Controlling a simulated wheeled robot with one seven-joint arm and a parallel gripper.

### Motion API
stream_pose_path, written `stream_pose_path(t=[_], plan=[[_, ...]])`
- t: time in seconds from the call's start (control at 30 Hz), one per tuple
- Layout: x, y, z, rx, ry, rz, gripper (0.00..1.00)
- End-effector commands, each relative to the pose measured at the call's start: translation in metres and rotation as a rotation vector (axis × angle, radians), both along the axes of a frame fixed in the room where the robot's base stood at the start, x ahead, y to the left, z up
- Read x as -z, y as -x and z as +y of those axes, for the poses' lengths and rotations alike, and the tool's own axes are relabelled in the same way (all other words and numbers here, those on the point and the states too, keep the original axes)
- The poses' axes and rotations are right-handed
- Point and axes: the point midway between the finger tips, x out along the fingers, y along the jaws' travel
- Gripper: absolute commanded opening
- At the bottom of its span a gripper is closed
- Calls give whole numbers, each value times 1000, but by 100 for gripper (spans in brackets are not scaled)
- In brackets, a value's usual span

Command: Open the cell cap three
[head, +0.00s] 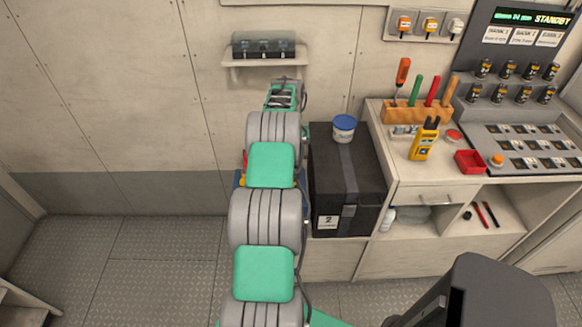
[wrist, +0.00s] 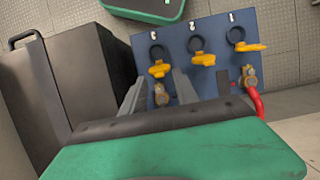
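A blue battery (wrist: 222,70) lies below my gripper in the wrist view. Its top has three dark round rings in a row, each with a yellow cap piece beside it: left (wrist: 159,69), middle (wrist: 203,58) and right (wrist: 248,47). Contact is not clear. In the head view my arm hides the gripper and most of the battery.
A brass terminal (wrist: 161,95) sits near the fingers; a red cable (wrist: 256,101) runs at the battery's right. A black box (head: 345,175) with a blue-lidded tub (head: 344,128) stands right of my arm, beside a workbench (head: 432,181). The floor (head: 140,265) at left is clear.

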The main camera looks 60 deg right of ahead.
Motion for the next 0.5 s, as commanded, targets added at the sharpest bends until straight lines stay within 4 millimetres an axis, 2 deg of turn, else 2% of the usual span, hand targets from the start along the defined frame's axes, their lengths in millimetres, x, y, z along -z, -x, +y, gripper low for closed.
stream_pose_path(t=[0.1, 0.2, 0.33, 0.5], plan=[[-34, -5, -8, 1, 1, 0, 36], [-50, -7, -12, 1, -3, -1, 36], [-59, -9, -16, 1, -2, -1, 36], [-60, -10, -18, 1, -2, -1, 36]])
